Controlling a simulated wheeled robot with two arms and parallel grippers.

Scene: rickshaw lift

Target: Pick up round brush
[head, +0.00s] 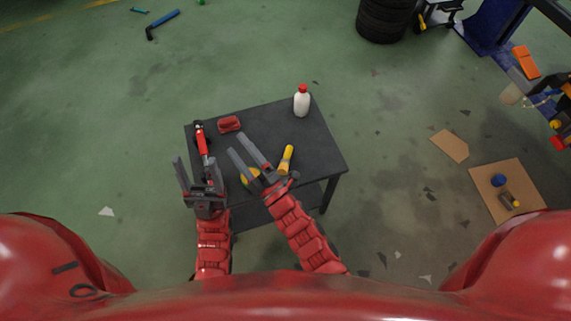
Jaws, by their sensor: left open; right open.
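No thing on the dark table (318,150) can be told for sure as the round brush. A yellow-handled thing (287,158) lies on the table, just right of my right gripper. A second yellow, rounded thing (250,178) lies partly hidden under my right gripper. My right gripper (237,144) is open above the table's middle, its fingers pointing up and left. My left gripper (195,160) is open over the table's left edge, with a red and black tool (202,140) just beyond it. Neither gripper holds anything.
A red object (229,124) and a white bottle with red cap (301,104) stand at the table's far side. Stacked tyres (383,18) are at the top. Cardboard pieces (451,146) lie on the floor at right. The green floor at left is mostly clear.

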